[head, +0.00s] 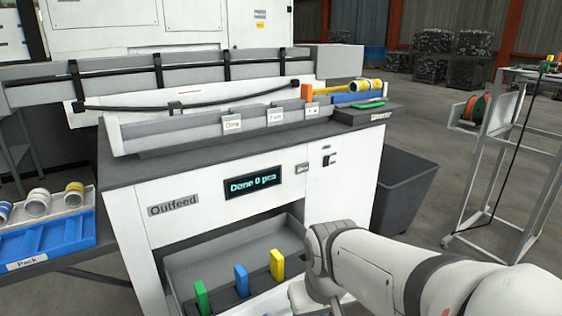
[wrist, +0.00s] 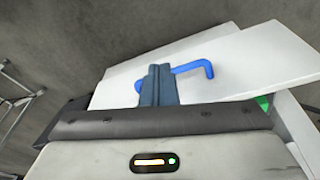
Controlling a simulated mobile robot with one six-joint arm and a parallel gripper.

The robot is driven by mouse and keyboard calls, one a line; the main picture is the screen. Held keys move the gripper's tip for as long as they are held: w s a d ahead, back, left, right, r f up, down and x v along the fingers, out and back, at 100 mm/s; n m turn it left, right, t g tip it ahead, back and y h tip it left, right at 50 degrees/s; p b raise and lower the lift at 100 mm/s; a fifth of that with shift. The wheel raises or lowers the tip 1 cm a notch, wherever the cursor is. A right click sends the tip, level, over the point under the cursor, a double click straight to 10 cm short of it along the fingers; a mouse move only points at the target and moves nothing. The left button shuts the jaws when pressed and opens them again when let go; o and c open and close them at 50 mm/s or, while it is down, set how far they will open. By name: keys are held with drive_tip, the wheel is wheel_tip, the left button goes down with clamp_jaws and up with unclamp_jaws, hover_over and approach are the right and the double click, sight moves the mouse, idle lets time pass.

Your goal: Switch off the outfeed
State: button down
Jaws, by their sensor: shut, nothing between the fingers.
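The outfeed is a white cabinet (head: 250,205) with an "Outfeed" label (head: 173,204) and a lit display (head: 252,182) reading "Done 0 pcs". A small dark switch (head: 330,159) sits on its front, right of the display. In the wrist view my gripper (wrist: 158,72) is shut and empty, pointing at a white panel (wrist: 235,65). A blue bent bar, like a handle (wrist: 195,68), shows at the fingertips, partly hidden behind them. I cannot tell whether they touch. In the head view my fingertips are hidden, and the blue bar does not show.
An open grey tray (head: 200,262) below the display holds green (head: 201,296), blue (head: 241,281) and yellow (head: 277,265) blocks. A blue pack tray (head: 45,243) is at left. A dark bin (head: 408,185) and wheeled rack (head: 513,170) stand right, with bare floor between.

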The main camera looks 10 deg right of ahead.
drive_tip(key=w+d+r+n+t+h+p, duration=0.1)
drive_tip(key=w+d+r+n+t, duration=0.15)
drive_tip(key=w+d, duration=0.45)
drive_tip(key=w+d+r+n+t+h, duration=0.1)
drive_tip(key=w+d+r+n+t, duration=0.2)
drive_tip(key=w, duration=0.8)
drive_tip(key=w+d+r+n+t+h+p, duration=0.1)
drive_tip(key=w+d+n+t, duration=0.1)
drive_tip(key=w+d+t, duration=0.5)
drive_tip(key=w+d+n+t+y+p, duration=0.2)
drive_tip(key=w+d+n+y, duration=0.5)
drive_tip(key=n, duration=0.7)
drive_tip(key=d+t+y, duration=0.1)
drive_tip(key=y, duration=0.1)
drive_tip(key=shift+w+y, duration=0.2)
drive_tip(key=shift+y, duration=0.2)
drive_tip(key=shift+d+f+t, duration=0.1)
drive_tip(key=shift+t, duration=0.15)
